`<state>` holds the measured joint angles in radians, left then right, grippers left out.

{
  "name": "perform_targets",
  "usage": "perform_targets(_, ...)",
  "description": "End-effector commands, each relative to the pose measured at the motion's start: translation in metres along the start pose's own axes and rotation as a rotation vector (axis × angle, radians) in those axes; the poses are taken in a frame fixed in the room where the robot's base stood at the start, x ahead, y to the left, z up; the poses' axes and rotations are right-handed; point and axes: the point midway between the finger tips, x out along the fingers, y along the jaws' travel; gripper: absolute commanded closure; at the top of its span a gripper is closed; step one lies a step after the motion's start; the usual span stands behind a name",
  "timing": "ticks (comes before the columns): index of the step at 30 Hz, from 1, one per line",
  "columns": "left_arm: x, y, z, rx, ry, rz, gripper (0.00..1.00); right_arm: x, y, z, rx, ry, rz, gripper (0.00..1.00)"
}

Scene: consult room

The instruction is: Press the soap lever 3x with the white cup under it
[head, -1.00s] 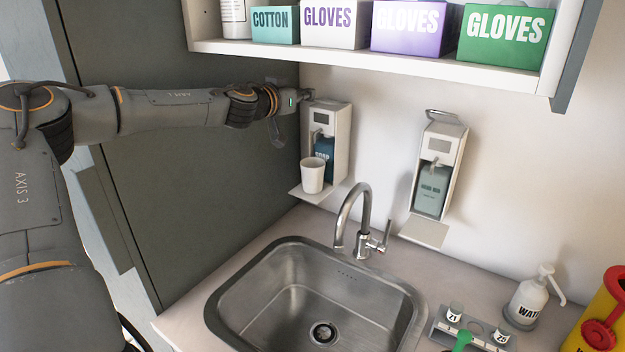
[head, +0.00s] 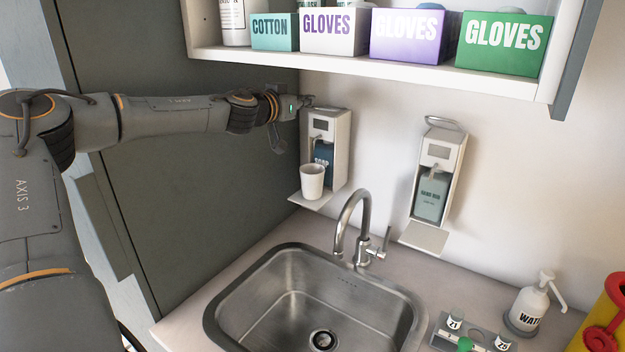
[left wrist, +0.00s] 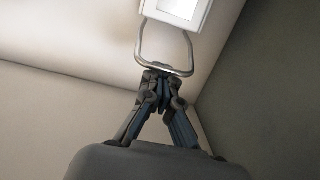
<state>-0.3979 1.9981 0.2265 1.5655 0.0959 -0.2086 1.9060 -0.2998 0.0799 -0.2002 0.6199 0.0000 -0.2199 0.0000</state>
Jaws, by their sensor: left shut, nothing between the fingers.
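The soap dispenser (head: 343,143) is a white wall box with a dark blue bottle labelled SOAP (head: 323,154), left of the tap. The white cup (head: 312,181) stands upright on its drip tray (head: 309,201), in front of the bottle and under the spout. My left gripper (head: 308,102) is at the top of this dispenser, partly hidden by its own wrist. In the left wrist view the gripper (left wrist: 160,75) is shut and empty, its fingertips at the wire loop lever (left wrist: 180,71). Whether they touch cannot be told. My right gripper is not in view.
A second dispenser (head: 437,175), labelled for hand rub, hangs to the right. Below are the steel sink (head: 225,318) and tap (head: 364,215). A shelf (head: 400,70) with glove boxes overhangs above. A dark panel (head: 200,190) borders the left. A pump bottle (head: 527,307) stands at right.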

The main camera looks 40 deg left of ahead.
Motion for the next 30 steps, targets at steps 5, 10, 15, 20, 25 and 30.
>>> perform_targets(5,-0.001,0.0,-0.011,-0.002,-0.004,0.0,1.0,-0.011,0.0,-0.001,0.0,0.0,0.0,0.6)
perform_targets(10,-0.002,-0.001,-0.022,0.0,-0.002,0.0,1.0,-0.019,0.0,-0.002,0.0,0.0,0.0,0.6)
perform_targets(15,-0.002,-0.001,-0.032,-0.001,-0.001,-0.001,1.0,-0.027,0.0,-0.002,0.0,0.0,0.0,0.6)
perform_targets(20,-0.002,-0.001,-0.034,0.0,0.0,-0.001,1.0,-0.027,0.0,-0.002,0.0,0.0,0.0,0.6)
perform_targets(25,-0.002,-0.001,-0.034,0.0,0.001,0.0,1.0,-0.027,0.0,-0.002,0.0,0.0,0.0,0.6)
perform_targets(30,-0.002,-0.001,-0.034,0.0,0.001,0.0,1.0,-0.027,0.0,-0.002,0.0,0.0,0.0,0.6)
